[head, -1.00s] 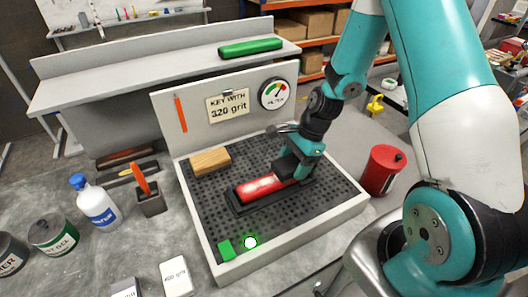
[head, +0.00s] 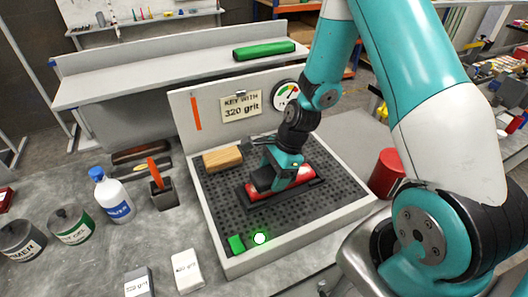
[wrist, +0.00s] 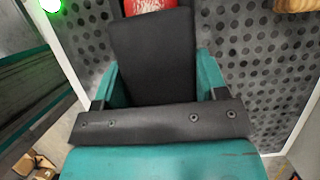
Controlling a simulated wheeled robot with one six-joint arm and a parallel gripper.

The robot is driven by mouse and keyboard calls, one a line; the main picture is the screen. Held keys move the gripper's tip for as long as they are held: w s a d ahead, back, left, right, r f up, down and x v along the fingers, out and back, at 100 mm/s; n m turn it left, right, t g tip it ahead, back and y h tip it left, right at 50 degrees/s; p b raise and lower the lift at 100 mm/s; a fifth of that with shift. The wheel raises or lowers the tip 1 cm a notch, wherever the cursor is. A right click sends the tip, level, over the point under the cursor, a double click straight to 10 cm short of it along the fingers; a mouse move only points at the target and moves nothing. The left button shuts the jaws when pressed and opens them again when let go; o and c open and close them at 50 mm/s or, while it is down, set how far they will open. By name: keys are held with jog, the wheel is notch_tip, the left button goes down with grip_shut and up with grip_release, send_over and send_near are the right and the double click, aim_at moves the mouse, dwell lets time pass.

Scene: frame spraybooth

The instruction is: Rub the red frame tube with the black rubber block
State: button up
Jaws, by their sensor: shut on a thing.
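The red frame tube (head: 300,178) lies in a dark cradle on the perforated black bed of the booth. Its red surface shows whitish scuffed patches. My gripper (head: 276,172) is over the tube's left part, shut on the black rubber block (head: 262,179). In the wrist view the black rubber block (wrist: 152,55) fills the space between my teal fingers, and a bit of the red tube (wrist: 150,6) shows beyond it. The block appears to sit on the tube; the contact itself is hidden.
A wooden block (head: 222,159) lies at the bed's back left. A green piece (head: 236,243) and a glowing green light (head: 260,238) are at the front. A red can (head: 387,173) stands right of the booth. A back panel (head: 185,125) rises behind.

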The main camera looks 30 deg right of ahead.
jog(key=shift+a, duration=0.4)
notch_tip(320, 180, up, 3)
jog(key=shift+w+p, duration=0.1)
jog(key=shift+p, duration=0.8)
jog(key=shift+r+p, duration=0.35)
jog(key=shift+a+r+p, duration=0.1)
jog(key=shift+r+p, duration=0.2)
notch_tip(320, 180, up, 4)
jog(key=p, duration=0.3)
jog(key=shift+r+p, duration=0.1)
jog(key=shift+p, duration=0.3)
